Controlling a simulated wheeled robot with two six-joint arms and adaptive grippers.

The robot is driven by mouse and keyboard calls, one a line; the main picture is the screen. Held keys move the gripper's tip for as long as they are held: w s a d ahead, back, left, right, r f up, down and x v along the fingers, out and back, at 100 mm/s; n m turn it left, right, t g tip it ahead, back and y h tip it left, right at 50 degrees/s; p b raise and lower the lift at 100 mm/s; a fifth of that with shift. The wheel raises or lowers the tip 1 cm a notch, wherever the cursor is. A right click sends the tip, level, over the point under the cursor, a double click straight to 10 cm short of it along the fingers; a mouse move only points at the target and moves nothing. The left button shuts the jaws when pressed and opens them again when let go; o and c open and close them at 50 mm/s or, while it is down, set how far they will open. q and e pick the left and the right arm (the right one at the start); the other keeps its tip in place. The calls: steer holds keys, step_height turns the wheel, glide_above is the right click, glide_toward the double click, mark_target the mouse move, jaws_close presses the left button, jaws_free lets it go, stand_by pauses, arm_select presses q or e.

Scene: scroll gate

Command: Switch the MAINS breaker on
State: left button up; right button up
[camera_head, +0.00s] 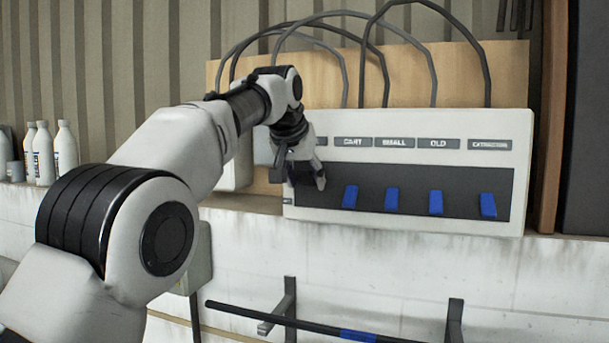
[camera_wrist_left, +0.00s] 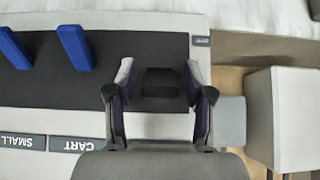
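The white breaker panel (camera_head: 405,213) has a dark face with several blue levers, one of them under the CART label (camera_head: 354,142). No MAINS label can be read; a label at the panel's left end (camera_head: 321,141) is partly hidden by my left gripper. My left gripper (camera_head: 308,182) is at that left end, in front of the dark face. In the left wrist view its fingers (camera_wrist_left: 160,88) are spread apart, with a dark block (camera_wrist_left: 161,81) between them. I cannot tell whether they touch it. The CART lever (camera_wrist_left: 75,47) is beside the fingers. My right gripper is not in view.
Cables (camera_head: 431,75) loop above the panel over a wooden board (camera_head: 470,70). White bottles (camera_head: 42,153) stand on the ledge at the left. A dark bar (camera_head: 300,323) on brackets is below. A light box (camera_wrist_left: 297,118) is beside the panel in the wrist view.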

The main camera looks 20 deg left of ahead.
arm_select(q)
steer(key=shift+w, duration=0.1)
steer(key=shift+r, duration=0.1)
steer(key=shift+r, duration=0.15)
steer(key=v, duration=1.1)
steer(key=shift+s, duration=0.4)
steer(key=shift+w+r, duration=0.1)
steer(key=shift+w, duration=0.05)
